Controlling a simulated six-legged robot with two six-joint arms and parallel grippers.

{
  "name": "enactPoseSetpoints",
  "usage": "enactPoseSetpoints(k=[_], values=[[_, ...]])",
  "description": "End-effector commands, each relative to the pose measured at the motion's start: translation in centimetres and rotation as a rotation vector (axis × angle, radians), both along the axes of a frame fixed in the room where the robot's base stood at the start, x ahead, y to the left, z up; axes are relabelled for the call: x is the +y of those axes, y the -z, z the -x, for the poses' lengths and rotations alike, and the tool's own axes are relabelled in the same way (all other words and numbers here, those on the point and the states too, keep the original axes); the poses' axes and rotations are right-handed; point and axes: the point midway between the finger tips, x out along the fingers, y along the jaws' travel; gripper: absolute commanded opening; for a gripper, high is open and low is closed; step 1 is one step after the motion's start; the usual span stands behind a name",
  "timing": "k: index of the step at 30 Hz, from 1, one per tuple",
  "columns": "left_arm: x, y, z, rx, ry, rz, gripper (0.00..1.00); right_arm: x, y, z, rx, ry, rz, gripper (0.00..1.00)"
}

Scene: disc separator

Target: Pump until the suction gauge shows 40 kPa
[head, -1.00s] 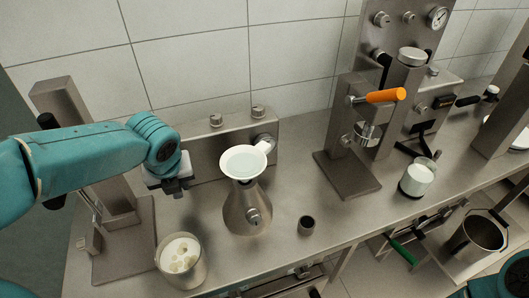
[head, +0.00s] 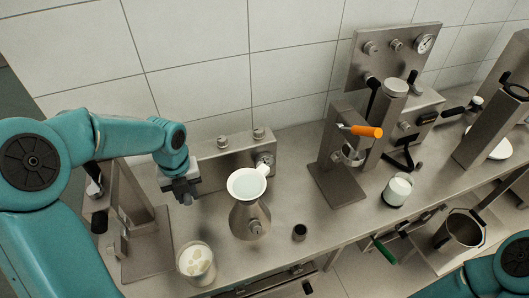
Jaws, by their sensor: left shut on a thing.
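The round dial gauge (head: 424,43), white-faced, is on the grey metal panel (head: 372,66) at the upper right. Its needle and figures are too small to read. Below the panel stands a metal column (head: 390,110) with black-handled levers (head: 373,84) close by; I cannot tell which is the pump's. My left gripper (head: 183,196) is at the left, above the bench and left of the white-topped flask (head: 250,208). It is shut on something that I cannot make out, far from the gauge. My right arm shows at the lower right, its gripper out of view.
An orange-handled device (head: 367,131) stands mid-bench. A glass with pale pieces (head: 196,262) is at the front left and a glass of white liquid (head: 397,189) at the right. A small dark cup (head: 299,232) is near the front edge. A metal pot (head: 459,232) is lower right.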

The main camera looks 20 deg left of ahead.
Motion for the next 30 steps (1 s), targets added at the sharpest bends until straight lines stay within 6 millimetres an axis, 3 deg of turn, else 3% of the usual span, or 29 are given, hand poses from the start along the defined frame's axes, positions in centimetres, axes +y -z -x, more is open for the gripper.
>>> enactPoseSetpoints(k=[1,7,9,27,28,30], values=[[0.1,-1.6,-0.1,0.024,-0.003,0.019,0.00,0.0,-2.6,0.0,-0.001,0.000,0.000,0.43],[0.1,-2.8,-0.2,0.132,-0.003,0.112,0.00,0.0,-7.1,-0.1,-0.002,0.001,0.000,0.43],[0.3,-2.1,-0.3,0.168,-0.004,0.142,0.00,0.0,-5.5,-0.1,-0.002,0.000,0.000,0.43],[0.3,-3.2,-0.3,0.253,-0.001,0.214,0.00,0.0,-5.5,0.0,-0.001,0.000,0.000,0.43],[0.3,-3.2,-0.3,0.253,0.000,0.214,0.31,0.0,-5.5,0.0,-0.001,0.000,0.000,0.43],[0.2,-3.2,-0.3,0.253,0.000,0.213,0.54,0.0,-5.5,0.0,-0.002,0.001,0.000,0.43]])
